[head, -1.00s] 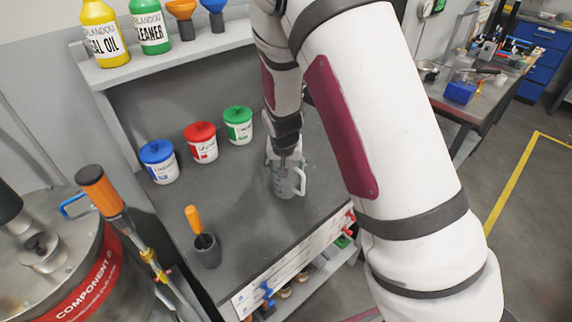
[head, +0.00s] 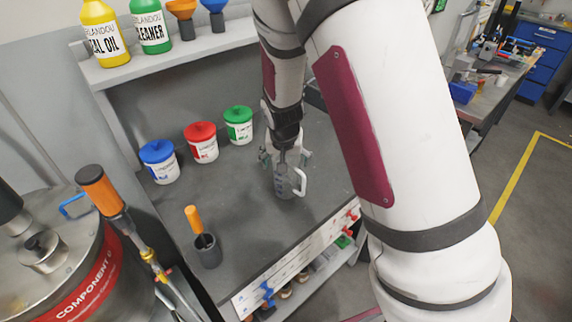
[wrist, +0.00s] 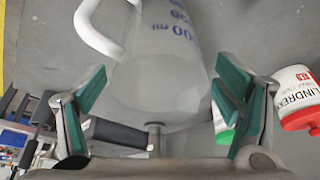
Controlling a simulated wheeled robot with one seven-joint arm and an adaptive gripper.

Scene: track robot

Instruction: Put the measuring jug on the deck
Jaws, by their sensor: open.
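The measuring jug (head: 284,184) is grey and translucent with a white handle. It stands upright on the grey bench top (head: 235,205), towards its right side. My gripper (head: 284,158) is open directly above the jug, its fingers spread to either side of the jug's upper part. In the wrist view the jug (wrist: 172,62) with blue markings lies between my two green-padded fingers (wrist: 160,78), with a gap on each side. Its handle is at the upper left there. Whether the fingers reach below its rim is hard to tell.
Blue-lidded (head: 159,162), red-lidded (head: 201,143) and green-lidded (head: 239,126) tubs stand behind and left of the jug. A dark cup (head: 207,251) with an orange-handled tool is at front left. A shelf (head: 180,50) holds bottles and funnels. The bench top between cup and jug is clear.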

